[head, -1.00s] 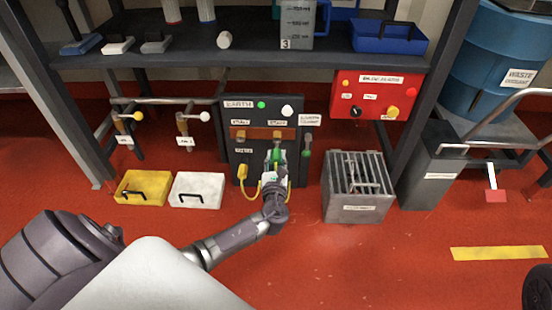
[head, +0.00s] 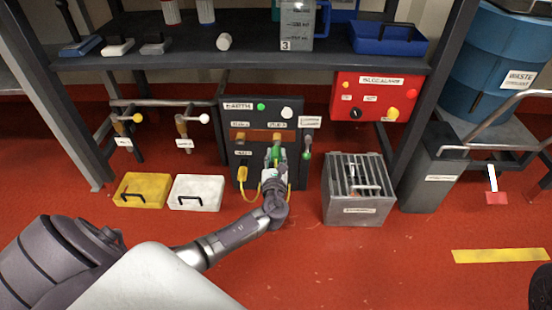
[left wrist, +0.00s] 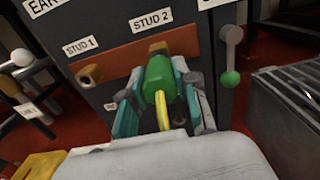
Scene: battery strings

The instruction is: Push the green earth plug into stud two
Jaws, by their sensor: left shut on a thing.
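The green earth plug (left wrist: 158,82) is in my left gripper (left wrist: 165,105), whose fingers stand on both sides of it. A yellow cable (left wrist: 163,110) runs from the plug. The plug is in front of the copper bar under the STUD 2 label (left wrist: 151,22); stud two itself is hidden behind it, so I cannot tell how deep the plug sits. Stud 1 (left wrist: 91,74) shows bare to the left. In the head view my left gripper (head: 275,165) reaches the dark earth panel (head: 232,185). My right gripper is out of view.
A lever with a green knob (left wrist: 230,78) is on the panel's right. A grey grated box (head: 352,207) stands right of the panel. A yellow case (head: 142,190) and a white case (head: 195,193) lie on the floor to the left. Shelf and red box (head: 372,97) are above.

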